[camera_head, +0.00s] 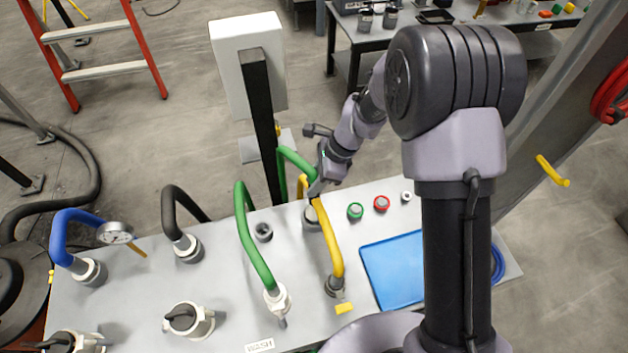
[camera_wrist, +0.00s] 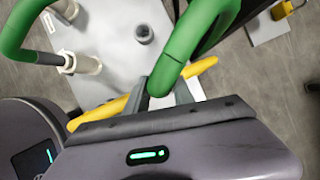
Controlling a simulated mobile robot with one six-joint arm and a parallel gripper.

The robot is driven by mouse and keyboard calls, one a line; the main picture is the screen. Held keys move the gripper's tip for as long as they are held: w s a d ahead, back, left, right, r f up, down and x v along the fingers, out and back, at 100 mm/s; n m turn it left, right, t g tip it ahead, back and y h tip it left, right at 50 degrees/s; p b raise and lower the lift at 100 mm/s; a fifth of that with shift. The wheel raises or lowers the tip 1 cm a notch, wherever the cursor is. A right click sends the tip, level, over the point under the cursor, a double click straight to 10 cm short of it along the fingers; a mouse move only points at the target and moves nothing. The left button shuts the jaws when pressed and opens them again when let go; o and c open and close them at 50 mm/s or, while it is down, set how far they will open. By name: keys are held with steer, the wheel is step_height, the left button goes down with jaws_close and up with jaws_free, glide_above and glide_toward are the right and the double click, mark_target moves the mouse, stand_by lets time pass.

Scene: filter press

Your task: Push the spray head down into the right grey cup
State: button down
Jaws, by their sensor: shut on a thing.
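My gripper (camera_head: 317,188) is shut on the end part of a green hose (camera_wrist: 188,50), which passes between the fingers in the wrist view. In the head view this hose (camera_head: 296,158) arches from the dark post to my gripper. The spray head at its lower end is hidden behind the fingers and a yellow hose. The right grey cup (camera_head: 311,222) stands on the panel just below my gripper, partly covered by the yellow hose. I cannot tell how deep the spray head sits. The left grey cup (camera_head: 263,231) is empty; it also shows in the wrist view (camera_wrist: 144,33).
The yellow hose (camera_head: 329,240) arches close beside my gripper and crosses behind it in the wrist view (camera_wrist: 205,66). Another green hose (camera_head: 252,240) rises to the left. Green (camera_head: 355,211) and red (camera_head: 381,203) buttons and a blue tray (camera_head: 391,270) lie to the right.

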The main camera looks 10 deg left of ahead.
steer(key=shift+f+b, duration=1.95)
steer(key=shift+f, duration=0.6)
steer(key=c, duration=1)
jaws_free()
steer(key=shift+r, duration=0.1)
